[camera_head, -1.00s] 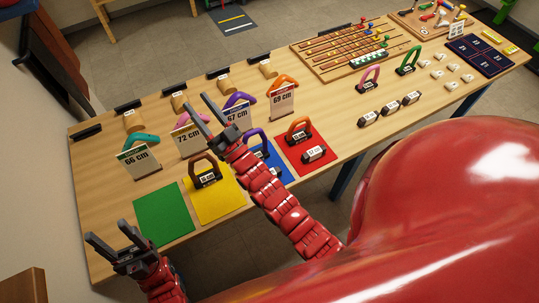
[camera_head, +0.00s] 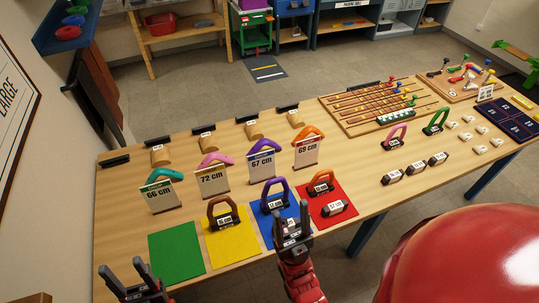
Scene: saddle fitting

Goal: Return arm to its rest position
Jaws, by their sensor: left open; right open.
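My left gripper (camera_head: 140,280) is open and empty near the front left edge of the table, below the green mat (camera_head: 176,252). My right gripper (camera_head: 289,215) is open in front of the blue mat (camera_head: 262,226), its fingers overlapping the lower part of the purple-blue saddle (camera_head: 274,185) in the picture. I cannot tell whether they touch it. A brown saddle (camera_head: 222,207) stands on the yellow mat (camera_head: 232,247). An orange-brown saddle (camera_head: 321,180) and a dark labelled block (camera_head: 340,207) are on the red mat (camera_head: 322,218). The green mat is bare.
Stands with coloured saddles and signs, such as the 66 cm sign (camera_head: 161,197) and 69 cm sign (camera_head: 306,153), line up behind the mats. Pink (camera_head: 395,134) and green (camera_head: 436,119) saddles stand to the right. A rod board (camera_head: 380,105) lies at the back. The table's front strip (camera_head: 370,205) is clear.

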